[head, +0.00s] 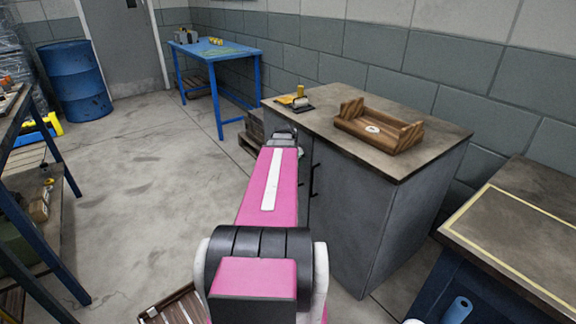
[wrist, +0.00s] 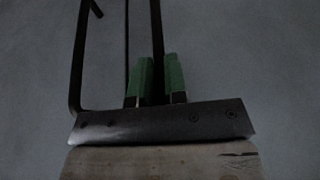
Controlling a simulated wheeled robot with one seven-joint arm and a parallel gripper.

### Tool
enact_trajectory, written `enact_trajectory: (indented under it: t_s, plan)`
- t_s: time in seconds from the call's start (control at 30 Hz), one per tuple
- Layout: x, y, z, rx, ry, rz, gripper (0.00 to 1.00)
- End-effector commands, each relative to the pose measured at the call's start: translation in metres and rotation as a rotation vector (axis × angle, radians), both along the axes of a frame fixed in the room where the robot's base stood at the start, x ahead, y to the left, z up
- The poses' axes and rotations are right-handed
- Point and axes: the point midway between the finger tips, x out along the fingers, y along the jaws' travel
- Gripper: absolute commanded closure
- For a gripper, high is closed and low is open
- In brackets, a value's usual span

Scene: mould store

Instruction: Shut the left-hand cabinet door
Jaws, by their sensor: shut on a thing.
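The grey cabinet (head: 355,215) with a brown worktop stands right of centre in the head view. Its front faces left and is mostly hidden behind my pink arm, so I cannot tell how far the left-hand door stands open. A dark handle (head: 313,182) shows beside the arm. In the wrist view my gripper (wrist: 158,95) has green fingers either side of a dark upright handle bar (wrist: 157,25), and is shut on it. A second dark handle (wrist: 76,60) stands to its left. A thin dark line (wrist: 126,40) runs between them. My gripper's fingers are hidden in the head view.
A wooden tray (head: 378,128) and a yellow-handled tool (head: 300,100) lie on the cabinet top. A blue table (head: 215,50) and blue drum (head: 77,80) stand at the back. A blue-framed bench (head: 68,170) is left, another bench (head: 520,240) right. Floor (head: 140,170) left of my arm is clear.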

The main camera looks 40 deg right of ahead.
Motion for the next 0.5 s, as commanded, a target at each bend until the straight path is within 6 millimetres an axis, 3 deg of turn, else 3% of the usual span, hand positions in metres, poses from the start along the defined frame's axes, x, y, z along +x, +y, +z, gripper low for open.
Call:
enact_trajectory:
  t_s: [0.5]
  plan:
    - [-0.008,-0.014,0.0,0.0,0.009,-0.007,1.0]
